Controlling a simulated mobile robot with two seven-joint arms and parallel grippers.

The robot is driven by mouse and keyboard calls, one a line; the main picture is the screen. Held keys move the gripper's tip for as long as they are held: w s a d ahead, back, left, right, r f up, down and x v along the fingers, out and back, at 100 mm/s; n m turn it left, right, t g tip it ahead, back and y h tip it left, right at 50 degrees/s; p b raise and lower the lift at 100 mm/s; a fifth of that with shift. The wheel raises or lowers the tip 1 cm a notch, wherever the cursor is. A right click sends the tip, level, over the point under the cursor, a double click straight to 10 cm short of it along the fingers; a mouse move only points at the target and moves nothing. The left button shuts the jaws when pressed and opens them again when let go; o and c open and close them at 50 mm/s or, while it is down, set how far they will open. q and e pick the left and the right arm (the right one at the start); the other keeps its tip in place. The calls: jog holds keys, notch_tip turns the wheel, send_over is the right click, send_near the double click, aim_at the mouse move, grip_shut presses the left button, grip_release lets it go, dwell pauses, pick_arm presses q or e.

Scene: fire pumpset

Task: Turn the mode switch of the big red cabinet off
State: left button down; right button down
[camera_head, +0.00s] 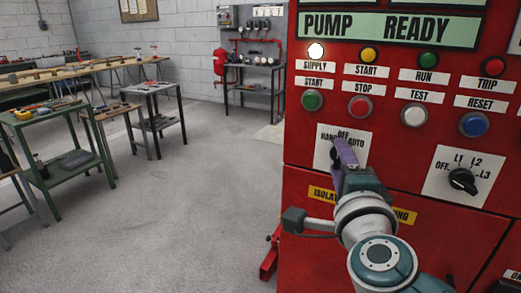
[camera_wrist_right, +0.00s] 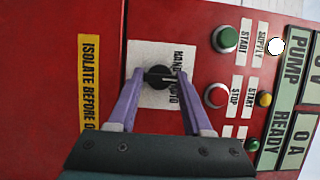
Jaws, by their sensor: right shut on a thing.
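The big red cabinet (camera_head: 302,235) fills the right side of the head view. Its mode switch plate (camera_head: 362,142) reads HAND, OFF and AUTO. In the wrist view the mode switch (camera_wrist_right: 158,77) is a black round knob on the white plate (camera_wrist_right: 150,53). My right gripper (camera_head: 341,147) has its purple fingers on either side of the knob, shut on it; in the wrist view the fingers (camera_wrist_right: 159,74) flank it. A pale mark on the knob points right in the wrist view, towards the lettering side. In the head view my gripper mostly hides the knob. My left gripper is not seen.
Above the switch are several push buttons, including a green START (camera_head: 312,100) and red STOP (camera_head: 360,107). A black selector (camera_head: 462,181) marked OFF, L1, L2, L3 sits to the right. A yellow ISOLATE label (camera_wrist_right: 88,82) lies below. The floor (camera_head: 190,220) left of the cabinet is clear.

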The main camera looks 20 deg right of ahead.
jog(key=shift+c, duration=1.6)
grip_release()
jog(key=v, duration=1)
